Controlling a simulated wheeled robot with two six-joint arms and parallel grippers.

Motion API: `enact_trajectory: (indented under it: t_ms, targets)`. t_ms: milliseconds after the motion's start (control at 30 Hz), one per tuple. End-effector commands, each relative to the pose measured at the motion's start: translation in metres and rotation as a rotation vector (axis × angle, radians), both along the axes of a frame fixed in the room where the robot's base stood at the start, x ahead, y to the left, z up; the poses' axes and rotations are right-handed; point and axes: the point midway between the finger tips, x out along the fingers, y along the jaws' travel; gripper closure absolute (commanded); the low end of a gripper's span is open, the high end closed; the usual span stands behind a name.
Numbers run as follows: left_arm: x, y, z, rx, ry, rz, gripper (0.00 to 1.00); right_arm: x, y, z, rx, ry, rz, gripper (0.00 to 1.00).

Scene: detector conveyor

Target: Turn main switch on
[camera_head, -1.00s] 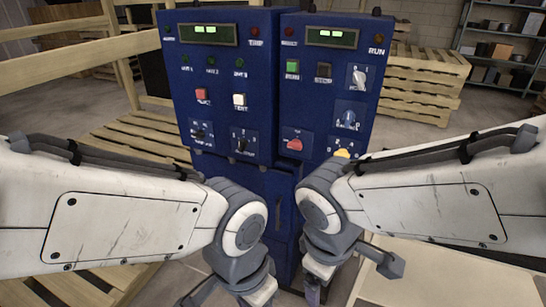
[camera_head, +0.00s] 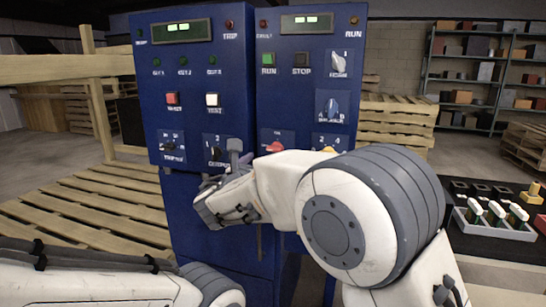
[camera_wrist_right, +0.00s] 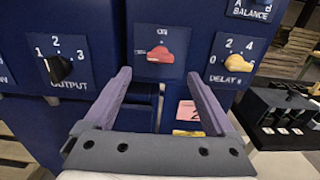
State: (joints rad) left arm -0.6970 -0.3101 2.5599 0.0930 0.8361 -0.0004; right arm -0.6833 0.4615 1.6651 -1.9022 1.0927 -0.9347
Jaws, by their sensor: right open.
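The main switch looks to be the red knob (camera_wrist_right: 161,57) under an "ON" label on the blue cabinet; its handle lies roughly horizontal. In the head view the red knob (camera_head: 275,147) is partly hidden behind my right arm. My right gripper (camera_wrist_right: 157,75) is open and empty, its purple fingers spread below and either side of the knob, pointing at the panel. They do not appear to touch the knob. In the head view the right gripper (camera_head: 232,165) is up at the lower panel. My left arm shows at bottom left; its gripper is out of view.
A black OUTPUT knob (camera_wrist_right: 58,68) sits left of the red knob and a yellow DELAY knob (camera_wrist_right: 238,63) right. A pink label (camera_wrist_right: 190,117) is below. A white tray (camera_head: 480,228) with several parts stands at right. Wooden pallets (camera_head: 90,215) lie left.

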Motion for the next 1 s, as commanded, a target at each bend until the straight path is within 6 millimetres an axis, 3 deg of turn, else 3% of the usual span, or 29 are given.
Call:
enact_trajectory:
  t_ms: [200,400,833,1000]
  targets:
    - [0.0,0.0,0.001,0.0,0.0,0.0,0.5,0.041,-0.015,-0.001,0.001,0.002,-0.004,0.1]
    - [0.0,0.0,0.003,0.0,0.0,0.0,0.5,0.068,-0.023,0.0,0.002,0.002,-0.003,0.1]
    - [0.0,0.0,0.003,0.0,0.0,0.0,0.5,0.078,-0.026,0.0,0.003,0.001,0.0,0.1]
    - [0.0,0.0,0.003,0.0,0.0,0.0,0.5,0.077,-0.026,0.0,0.003,0.002,-0.001,0.75]
